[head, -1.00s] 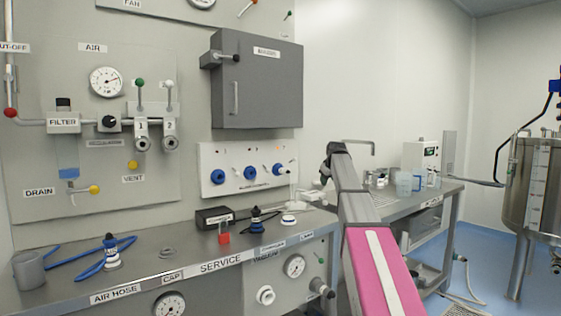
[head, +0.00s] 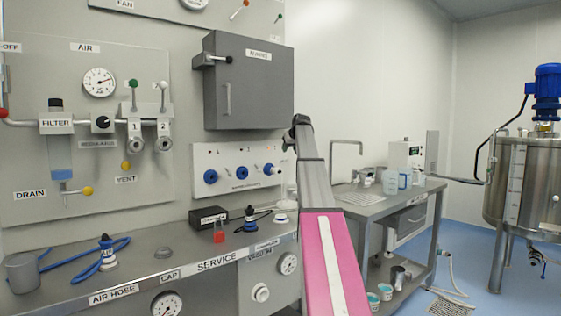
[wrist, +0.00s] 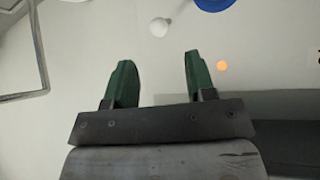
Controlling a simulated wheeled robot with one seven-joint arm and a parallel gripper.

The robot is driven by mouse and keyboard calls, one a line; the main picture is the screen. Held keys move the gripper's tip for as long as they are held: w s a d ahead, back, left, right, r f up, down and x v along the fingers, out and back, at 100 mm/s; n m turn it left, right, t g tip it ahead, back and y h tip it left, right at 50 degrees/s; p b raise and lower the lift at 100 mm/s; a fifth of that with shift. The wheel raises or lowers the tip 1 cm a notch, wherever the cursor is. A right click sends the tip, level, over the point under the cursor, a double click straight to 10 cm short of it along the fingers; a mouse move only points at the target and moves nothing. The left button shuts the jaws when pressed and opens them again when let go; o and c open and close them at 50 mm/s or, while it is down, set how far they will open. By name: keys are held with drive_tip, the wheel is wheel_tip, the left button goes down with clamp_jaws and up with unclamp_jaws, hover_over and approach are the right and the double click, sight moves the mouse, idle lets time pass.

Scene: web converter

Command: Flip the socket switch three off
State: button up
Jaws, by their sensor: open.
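The white socket panel (head: 225,183) is on the wall in the head view, with three blue sockets in a row and numbers above them. The third socket (head: 268,169) is at the right, close to my arm, which covers the panel's right end. In the wrist view a blue socket (wrist: 215,4) is cut by the top edge. A white round-ended knob (wrist: 160,26), which looks like the switch, lies beyond my fingertips, with an orange light (wrist: 222,66) to the right. My gripper (wrist: 159,70) is open and empty, its green fingers apart from the knob. My arm hides it in the head view.
A grey cabinet (head: 250,85) juts out above the panel. The service bench (head: 190,262) below holds a black box, a red padlock and a blue hose. A sink table (head: 385,200) with a tap stands right of my arm. A steel tank (head: 510,185) is far right.

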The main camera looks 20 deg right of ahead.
sight(285, 158)
drive_tip(key=x, duration=0.9)
drive_tip(key=shift+d+f, duration=0.1)
drive_tip(key=c, duration=0.9)
